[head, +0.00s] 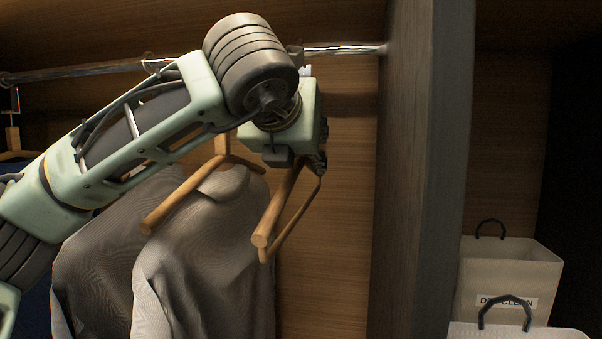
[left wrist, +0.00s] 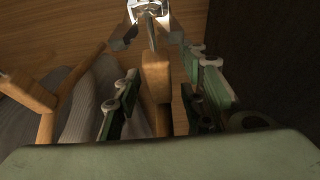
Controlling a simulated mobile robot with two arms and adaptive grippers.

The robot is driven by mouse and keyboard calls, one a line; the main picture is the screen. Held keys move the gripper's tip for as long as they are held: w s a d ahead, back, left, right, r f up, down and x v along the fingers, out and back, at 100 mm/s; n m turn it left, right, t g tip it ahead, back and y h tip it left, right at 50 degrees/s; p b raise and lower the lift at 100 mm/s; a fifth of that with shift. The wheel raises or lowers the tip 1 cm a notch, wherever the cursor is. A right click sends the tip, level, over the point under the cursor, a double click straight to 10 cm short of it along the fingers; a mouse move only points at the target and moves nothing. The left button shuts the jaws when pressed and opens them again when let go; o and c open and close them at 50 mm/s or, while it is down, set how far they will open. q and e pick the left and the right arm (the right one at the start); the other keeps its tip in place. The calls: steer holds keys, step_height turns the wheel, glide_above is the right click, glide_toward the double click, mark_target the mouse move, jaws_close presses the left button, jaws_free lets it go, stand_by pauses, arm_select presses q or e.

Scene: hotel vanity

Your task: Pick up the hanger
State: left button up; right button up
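A bare wooden hanger (head: 275,213) hangs from the metal rail (head: 345,49); its top and hook are hidden behind my left arm in the head view. My left gripper (head: 316,162) is at the top of this hanger, its fingers mostly hidden there. In the left wrist view, the fingers of my left gripper (left wrist: 160,45) are apart, one on each side of the neck of the wooden hanger (left wrist: 156,77), with gaps visible beside the wood. A second wooden hanger (head: 186,196) with grey clothing (head: 205,260) hangs to the left. My right gripper is out of view.
A grey upright panel (head: 420,180) stands right of the hangers. Beyond it are a pale dry-clean bag (head: 520,265) and another bag (head: 515,332) in front, both with dark handles. A wooden back wall (head: 330,240) is behind the hangers.

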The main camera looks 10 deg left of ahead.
mark_target(300, 156)
arm_select(q)
steer(key=c, duration=0.4)
jaws_close()
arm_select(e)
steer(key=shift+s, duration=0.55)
arm_select(q)
steer(key=shift+r, duration=0.1)
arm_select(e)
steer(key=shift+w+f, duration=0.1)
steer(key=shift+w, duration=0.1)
arm_select(q)
steer(key=shift+r, duration=0.1)
